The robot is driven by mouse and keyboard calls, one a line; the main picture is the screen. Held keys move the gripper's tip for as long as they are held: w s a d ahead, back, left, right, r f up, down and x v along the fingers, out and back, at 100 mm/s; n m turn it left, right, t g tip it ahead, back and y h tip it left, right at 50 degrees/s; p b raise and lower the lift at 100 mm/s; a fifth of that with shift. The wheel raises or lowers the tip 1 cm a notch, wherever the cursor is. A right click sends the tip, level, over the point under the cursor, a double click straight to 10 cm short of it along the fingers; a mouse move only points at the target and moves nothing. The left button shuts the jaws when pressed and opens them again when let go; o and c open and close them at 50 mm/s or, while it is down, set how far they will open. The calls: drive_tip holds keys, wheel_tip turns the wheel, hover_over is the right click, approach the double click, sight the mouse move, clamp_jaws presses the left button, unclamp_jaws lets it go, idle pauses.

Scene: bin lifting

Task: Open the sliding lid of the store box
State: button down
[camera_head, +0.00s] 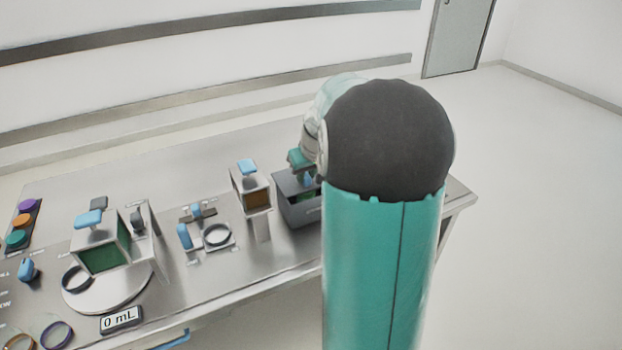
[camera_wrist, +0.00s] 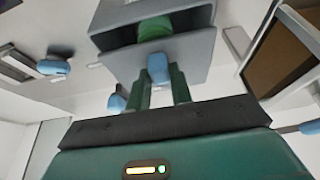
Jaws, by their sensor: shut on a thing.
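The store box (camera_wrist: 110,18) is a dark grey box near the table's right end. It also shows in the head view (camera_head: 299,214), partly hidden behind my arm. In the wrist view its grey lid (camera_wrist: 117,66) carries a blue handle (camera_wrist: 158,69). A dark opening shows beyond the lid, with a rounded green thing (camera_wrist: 155,29) inside, so the lid does not cover the whole box. My gripper (camera_wrist: 160,78) has its two green fingers on either side of the blue handle, shut on it. In the head view my arm hides most of the gripper.
A brown-windowed container (camera_head: 258,197) with a blue top stands just left of the box. Further left are a ring stand (camera_head: 217,235), a green-windowed container (camera_head: 105,256) on a round plate and a "0 mL" display (camera_head: 121,320). Floor lies open right of the table.

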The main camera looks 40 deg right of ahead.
drive_tip(key=w, duration=0.2)
drive_tip(key=w+d, duration=0.1)
drive_tip(key=w, duration=0.1)
drive_tip(key=w+d, duration=0.1)
drive_tip(key=w, duration=0.1)
drive_tip(key=shift+w, duration=0.4)
drive_tip(key=c, duration=1.2)
unclamp_jaws()
drive_tip(key=shift+c, duration=0.2)
drive_tip(key=shift+s+r, duration=0.1)
drive_tip(key=shift+r, duration=0.05)
drive_tip(key=v, duration=1.3)
drive_tip(key=shift+s+r, duration=0.15)
drive_tip(key=shift+r, duration=0.05)
drive_tip(key=shift+a, duration=0.15)
